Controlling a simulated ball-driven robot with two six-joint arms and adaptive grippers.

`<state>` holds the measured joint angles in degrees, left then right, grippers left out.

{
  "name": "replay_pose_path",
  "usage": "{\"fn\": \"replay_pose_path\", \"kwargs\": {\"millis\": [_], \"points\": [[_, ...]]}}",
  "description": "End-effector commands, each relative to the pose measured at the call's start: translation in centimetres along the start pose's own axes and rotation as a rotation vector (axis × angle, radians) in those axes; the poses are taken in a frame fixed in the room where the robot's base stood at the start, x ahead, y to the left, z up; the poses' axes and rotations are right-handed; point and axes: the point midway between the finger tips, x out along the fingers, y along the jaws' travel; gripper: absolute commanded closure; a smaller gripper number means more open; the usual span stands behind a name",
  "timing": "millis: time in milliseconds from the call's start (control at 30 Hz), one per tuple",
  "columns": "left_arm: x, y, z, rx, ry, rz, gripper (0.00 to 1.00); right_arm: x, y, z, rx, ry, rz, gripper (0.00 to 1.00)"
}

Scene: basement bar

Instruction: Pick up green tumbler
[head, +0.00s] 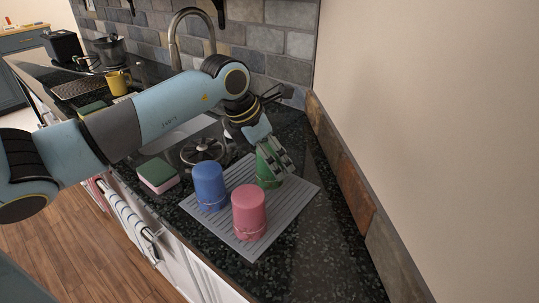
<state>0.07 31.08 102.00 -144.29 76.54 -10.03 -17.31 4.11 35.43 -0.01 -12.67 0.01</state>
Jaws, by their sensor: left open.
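The green tumbler (264,178) stands upside down at the back of a grey ribbed drying mat (299,194) on the dark counter. My left gripper (276,165) is open, pointing down, with its fingers in front of and around the upper part of the green tumbler. The fingers hide part of the tumbler, and I cannot tell whether they touch it. A blue tumbler (209,186) and a pink tumbler (249,212) stand on the same mat, nearer the counter's front edge. My right gripper is not in view.
A green and pink sponge (158,175) lies left of the mat. A sink with a curved faucet (188,30) is behind my arm. A yellow mug (117,83) and a coffee pot (110,50) stand farther back. The front-right counter is clear.

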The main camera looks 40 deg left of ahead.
Motion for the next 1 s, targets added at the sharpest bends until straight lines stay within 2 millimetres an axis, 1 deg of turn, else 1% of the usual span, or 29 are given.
{"fn": "replay_pose_path", "kwargs": {"millis": [33,67,100,200,300,467,567,933,1000], "points": [[0.6,-0.1,0.2,-0.006,-0.001,-0.004,0.14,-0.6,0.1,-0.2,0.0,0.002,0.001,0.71],[1.1,0.0,0.2,-0.005,0.0,-0.004,0.14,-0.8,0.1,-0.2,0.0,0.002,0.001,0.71],[1.8,0.0,0.2,-0.004,0.0,-0.003,0.14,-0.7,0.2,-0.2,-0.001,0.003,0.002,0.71],[2.8,0.1,0.1,-0.003,-0.001,-0.002,0.14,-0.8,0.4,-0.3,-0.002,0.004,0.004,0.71],[3.2,0.1,0.1,0.0,-0.001,-0.001,0.14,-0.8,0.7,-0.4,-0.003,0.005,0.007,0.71],[3.2,0.1,0.1,0.0,-0.001,0.0,0.14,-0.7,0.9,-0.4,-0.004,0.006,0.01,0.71],[3.2,0.1,0.1,0.0,-0.002,-0.001,0.26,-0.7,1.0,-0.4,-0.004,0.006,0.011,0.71],[3.2,0.1,0.1,0.0,-0.002,-0.001,0.74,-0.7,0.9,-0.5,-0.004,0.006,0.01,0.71],[3.2,0.1,0.1,0.0,-0.002,0.0,0.76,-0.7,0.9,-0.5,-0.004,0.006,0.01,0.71]]}}
